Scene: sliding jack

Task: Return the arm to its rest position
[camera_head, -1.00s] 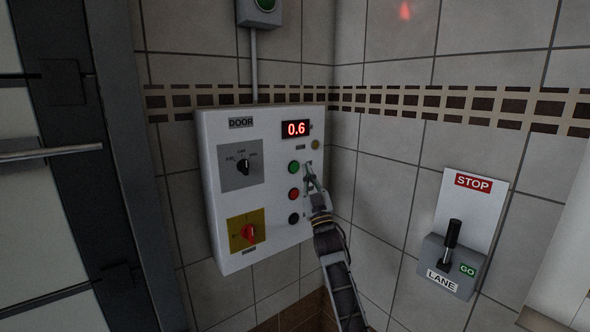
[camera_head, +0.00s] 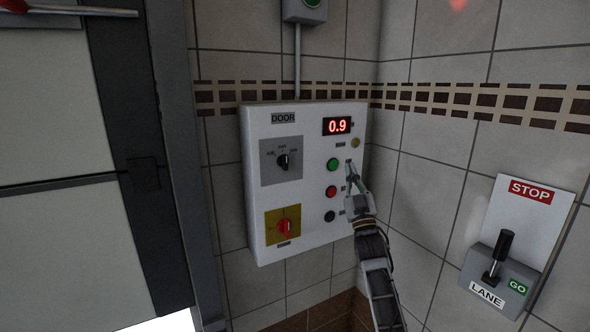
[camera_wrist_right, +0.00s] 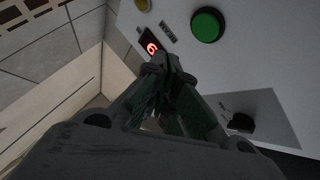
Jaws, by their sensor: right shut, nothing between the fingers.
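My right gripper (camera_head: 352,166) is shut and empty in front of the white DOOR control box (camera_head: 262,190). Its tips are just right of the green button (camera_head: 333,165) and below the red display (camera_head: 337,126), which reads 0.9. In the right wrist view the closed fingertips (camera_wrist_right: 160,62) point at the box face near the display (camera_wrist_right: 152,47), beside the green button (camera_wrist_right: 207,25). I cannot tell whether the tips touch the box. My left gripper is not in view.
The grey door (camera_head: 70,240) stands at the left, with bright light under its lower edge. A LANE lever box (camera_head: 497,274) with a STOP plate (camera_head: 530,192) is on the right wall. A red button (camera_head: 331,192) and black button (camera_head: 330,216) sit below the green one.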

